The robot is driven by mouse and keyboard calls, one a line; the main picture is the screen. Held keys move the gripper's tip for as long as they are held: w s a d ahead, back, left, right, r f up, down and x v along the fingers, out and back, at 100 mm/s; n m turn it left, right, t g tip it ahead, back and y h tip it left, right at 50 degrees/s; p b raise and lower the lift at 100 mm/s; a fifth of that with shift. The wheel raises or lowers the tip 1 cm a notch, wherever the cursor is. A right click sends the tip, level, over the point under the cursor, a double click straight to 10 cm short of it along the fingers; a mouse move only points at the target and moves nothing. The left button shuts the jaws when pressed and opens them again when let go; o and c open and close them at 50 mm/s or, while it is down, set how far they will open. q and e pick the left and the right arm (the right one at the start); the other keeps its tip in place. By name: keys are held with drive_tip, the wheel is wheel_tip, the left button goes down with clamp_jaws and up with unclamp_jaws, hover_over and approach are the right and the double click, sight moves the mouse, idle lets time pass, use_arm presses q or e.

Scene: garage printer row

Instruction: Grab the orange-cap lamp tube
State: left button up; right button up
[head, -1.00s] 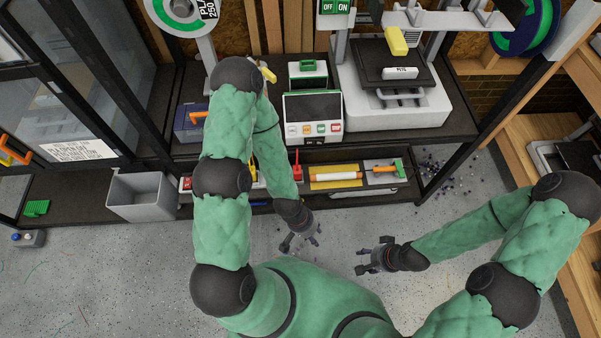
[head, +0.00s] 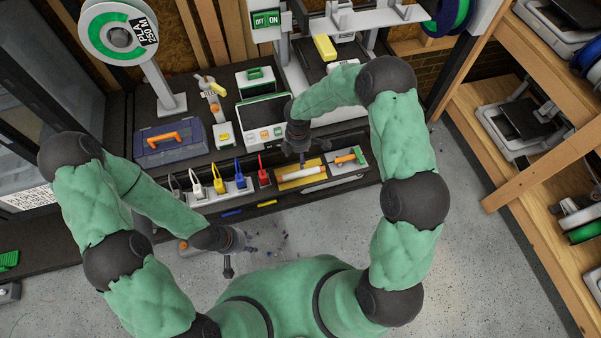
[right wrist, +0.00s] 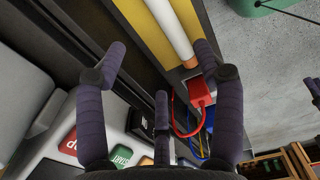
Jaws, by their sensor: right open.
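The lamp tube (head: 300,174) is a white tube lying on a yellow mat (head: 313,163) on the low shelf. In the right wrist view the tube (right wrist: 168,25) runs from the top edge down to its orange cap (right wrist: 190,62), close to the right fingertip. My right gripper (head: 302,158) hangs just above the tube in the head view.
A red plug (head: 263,177) and other coloured plugs stand in a row left of the tube. An orange-handled tool (head: 347,157) lies to its right. A buttoned panel (head: 264,120) stands behind on the upper shelf.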

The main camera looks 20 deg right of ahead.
drive_tip(key=b, duration=0.2)
hover_over(301, 174)
drive_tip(key=w, duration=0.2)
wheel_tip(301, 174, down, 5)
drive_tip(key=shift+a+f, duration=0.15)
drive_tip(key=shift+f, duration=0.05)
drive_tip(key=f, duration=0.1)
drive_tip(key=f+b, duration=0.1)
drive_tip(key=f, duration=0.1)
drive_tip(key=f+b, duration=0.1)
drive_tip(key=f, duration=0.1)
drive_tip(key=shift+s+d+f, duration=0.1)
drive_tip(key=shift+s+d, duration=0.1)
drive_tip(key=shift+s, duration=0.1)
drive_tip(key=c, duration=1.3)
